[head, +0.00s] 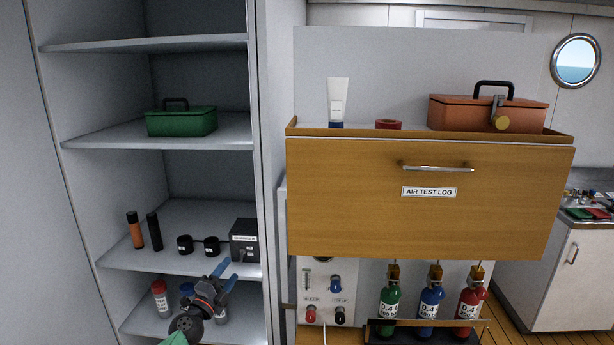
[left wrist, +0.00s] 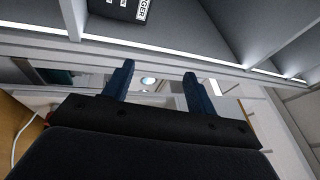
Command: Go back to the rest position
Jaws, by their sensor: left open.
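My left gripper (head: 220,282) is low at the left in the head view, in front of the lower shelves of the white cabinet (head: 160,137). Its two blue fingers stand apart with nothing between them. In the left wrist view the same open gripper (left wrist: 160,85) shows empty fingers below a shelf edge and a dark box (left wrist: 120,8). My right gripper is not in view.
A wooden drawer front (head: 350,220) labelled AIR TEST LOG stands right of the cabinet. The shelves hold a green toolbox (head: 181,122), a black box (head: 245,242) and cylinders (head: 136,231).

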